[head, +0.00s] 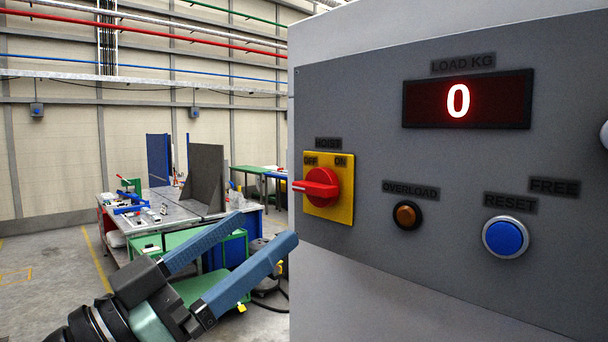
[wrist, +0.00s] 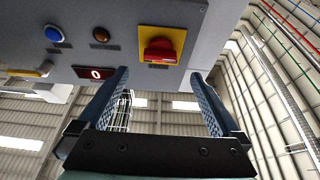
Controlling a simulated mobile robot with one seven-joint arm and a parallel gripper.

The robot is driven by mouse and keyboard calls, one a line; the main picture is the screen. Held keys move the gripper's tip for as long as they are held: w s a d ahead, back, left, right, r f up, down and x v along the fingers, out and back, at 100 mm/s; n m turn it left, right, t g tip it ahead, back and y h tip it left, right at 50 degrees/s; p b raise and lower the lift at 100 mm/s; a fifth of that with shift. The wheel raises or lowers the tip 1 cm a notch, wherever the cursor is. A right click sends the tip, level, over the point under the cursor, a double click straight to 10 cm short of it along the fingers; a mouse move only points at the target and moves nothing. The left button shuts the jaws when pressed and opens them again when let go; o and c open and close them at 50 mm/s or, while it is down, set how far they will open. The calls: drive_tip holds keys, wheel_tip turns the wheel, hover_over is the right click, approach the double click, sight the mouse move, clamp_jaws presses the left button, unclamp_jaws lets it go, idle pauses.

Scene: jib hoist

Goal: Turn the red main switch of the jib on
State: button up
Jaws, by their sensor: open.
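The red main switch (head: 318,188) is a red rotary knob on a yellow plate (head: 343,205) marked OFF and ON, at the left edge of the grey control panel (head: 450,230). Its handle lies nearly level, its white-tipped end pointing left toward the OFF side. It also shows in the wrist view (wrist: 158,52), ahead of and between the fingers. My gripper (head: 268,238) is open and empty, below and left of the switch in the head view, with its fingers apart from it.
The panel also bears a load display (head: 467,99) reading 0, an amber overload lamp (head: 407,215) and a blue reset button (head: 506,237). A workbench (head: 165,225) with tools stands further back at left.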

sight(308, 193)
drive_tip(key=p+x, duration=0.4)
drive_tip(key=x, duration=0.4)
drive_tip(key=shift+s+r, duration=0.1)
drive_tip(key=shift+w+d+p, duration=0.3)
drive_tip(key=shift+w+p, duration=0.05)
drive_tip(key=shift+w, duration=0.05)
drive_tip(key=c, duration=1.3)
